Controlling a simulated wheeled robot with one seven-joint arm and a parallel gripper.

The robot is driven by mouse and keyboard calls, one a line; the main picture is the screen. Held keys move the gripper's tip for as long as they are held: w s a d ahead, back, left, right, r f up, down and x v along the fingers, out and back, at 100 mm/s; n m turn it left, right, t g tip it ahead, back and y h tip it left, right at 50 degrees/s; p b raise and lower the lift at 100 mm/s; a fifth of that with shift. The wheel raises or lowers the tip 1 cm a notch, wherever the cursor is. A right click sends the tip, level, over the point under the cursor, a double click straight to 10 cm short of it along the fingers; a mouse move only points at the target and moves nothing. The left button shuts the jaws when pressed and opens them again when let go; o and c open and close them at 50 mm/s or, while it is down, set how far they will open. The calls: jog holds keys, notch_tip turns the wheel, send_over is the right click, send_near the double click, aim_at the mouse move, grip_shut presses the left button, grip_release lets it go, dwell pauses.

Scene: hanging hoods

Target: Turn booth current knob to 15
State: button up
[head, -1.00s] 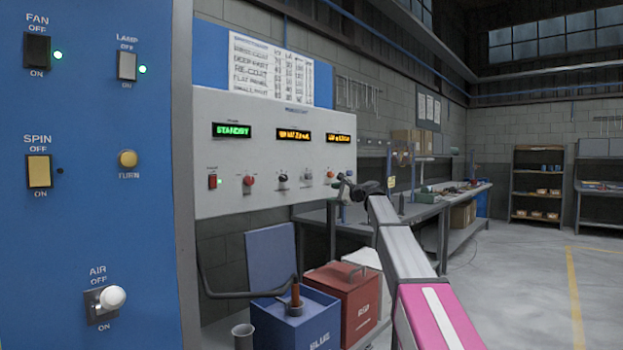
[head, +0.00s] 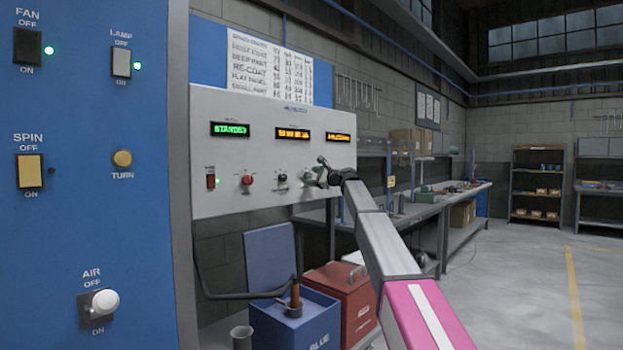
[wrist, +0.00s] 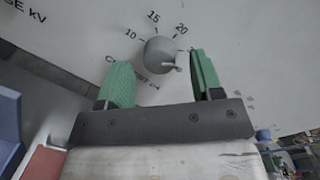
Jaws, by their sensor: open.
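The booth current knob (wrist: 159,55) is a round grey knob on the pale panel in the wrist view. Marks 10, 15 and 20 run around its upper side, and a partly hidden "CURRENT" label lies below it. A small light lever sticks out at its lower right; I cannot tell the exact setting. My gripper (wrist: 160,62) is open, with one green finger to the left of the knob and one to the right. I cannot tell whether either touches it. In the head view my gripper (head: 316,174) is at the panel's right part and covers the knob area.
The control panel (head: 230,155) also carries a red switch (head: 211,181), a red knob (head: 248,180), a black knob (head: 282,177) and lit displays. Blue (head: 300,325) and red (head: 345,288) bins stand below. A blue switch panel (head: 110,220) stands at the left.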

jog(key=shift+w+a, duration=0.35)
jog(key=shift+a, duration=0.2)
jog(key=c, duration=0.9)
jog(key=n, duration=0.4)
jog(key=shift+n, duration=0.3)
jog(key=n+h, duration=0.1)
jog(key=n, duration=0.4)
jog(key=shift+s+r, duration=0.1)
jog(key=n, duration=0.8)
jog(key=shift+s+n+t+h, duration=0.1)
jog(key=shift+n+t+h, duration=0.3)
jog(key=shift+n, duration=0.3)
